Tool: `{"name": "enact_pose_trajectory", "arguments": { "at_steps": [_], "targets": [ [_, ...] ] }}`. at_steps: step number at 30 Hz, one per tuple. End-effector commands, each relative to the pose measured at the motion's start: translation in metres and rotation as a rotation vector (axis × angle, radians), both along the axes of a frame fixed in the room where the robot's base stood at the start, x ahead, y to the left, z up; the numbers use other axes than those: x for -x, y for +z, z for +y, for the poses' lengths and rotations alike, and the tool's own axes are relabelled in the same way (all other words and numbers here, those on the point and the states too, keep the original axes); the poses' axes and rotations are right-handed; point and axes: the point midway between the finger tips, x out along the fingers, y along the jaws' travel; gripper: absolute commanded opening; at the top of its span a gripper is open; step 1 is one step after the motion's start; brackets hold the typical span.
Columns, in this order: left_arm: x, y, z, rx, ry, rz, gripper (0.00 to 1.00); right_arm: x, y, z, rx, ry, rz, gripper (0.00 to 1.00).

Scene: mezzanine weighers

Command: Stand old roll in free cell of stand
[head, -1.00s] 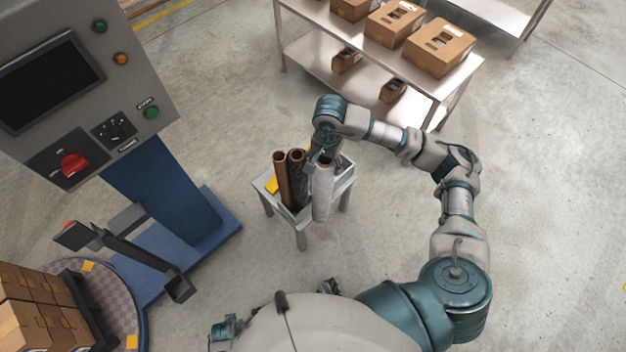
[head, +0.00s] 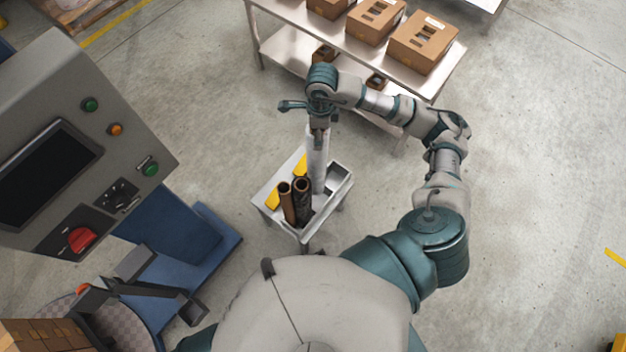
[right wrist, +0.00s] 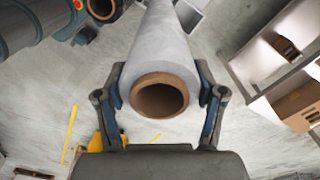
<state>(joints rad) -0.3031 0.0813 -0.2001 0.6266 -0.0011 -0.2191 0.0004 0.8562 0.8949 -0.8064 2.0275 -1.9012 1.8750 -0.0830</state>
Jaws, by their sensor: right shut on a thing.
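My right gripper (head: 318,132) is shut on a white film roll (head: 317,163) with a brown core, probably the old roll. The roll hangs nearly upright over the small grey stand (head: 264,208). In the right wrist view the roll (right wrist: 160,45) lies between the two fingers (right wrist: 160,100), its open core end facing the camera. A brown roll (head: 286,203) and a dark roll (head: 302,200) stand at the stand's front. An empty-looking cell (head: 338,176) shows at the right. I cannot tell whether the held roll's lower end is inside a cell. My left gripper is out of view.
A yellow thing (head: 272,198) lies on the stand's left side. A shelf table (head: 285,40) with cardboard boxes (head: 375,20) stands behind. A grey control cabinet (head: 90,140) with a blue base (head: 185,235) is at left. Floor right of the stand is clear.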

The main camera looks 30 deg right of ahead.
Motion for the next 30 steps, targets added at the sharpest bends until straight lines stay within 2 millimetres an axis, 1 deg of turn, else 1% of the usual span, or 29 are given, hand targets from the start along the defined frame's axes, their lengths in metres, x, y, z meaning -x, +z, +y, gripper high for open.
{"name": "enact_pose_trajectory", "arguments": {
  "at_steps": [2,5,12,15,19,26,30],
  "targets": [
    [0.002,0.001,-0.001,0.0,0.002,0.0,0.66,0.001,-0.01,-0.002,0.001,-0.014,0.003,0.0],
    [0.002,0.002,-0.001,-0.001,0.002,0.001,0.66,0.001,-0.032,-0.004,0.0,-0.015,0.005,0.0],
    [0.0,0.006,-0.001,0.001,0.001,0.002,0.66,-0.001,-0.093,-0.002,0.001,-0.014,0.006,0.0],
    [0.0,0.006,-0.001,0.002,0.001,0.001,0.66,-0.001,-0.113,-0.001,0.002,-0.012,0.005,0.0],
    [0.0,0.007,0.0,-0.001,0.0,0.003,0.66,-0.001,-0.129,0.002,0.003,-0.012,0.001,0.0],
    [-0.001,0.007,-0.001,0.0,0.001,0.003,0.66,-0.001,-0.144,-0.001,0.002,-0.011,0.001,0.0],
    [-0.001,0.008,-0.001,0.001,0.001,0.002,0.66,-0.001,-0.163,-0.003,0.001,-0.012,0.003,0.0]
  ]
}}
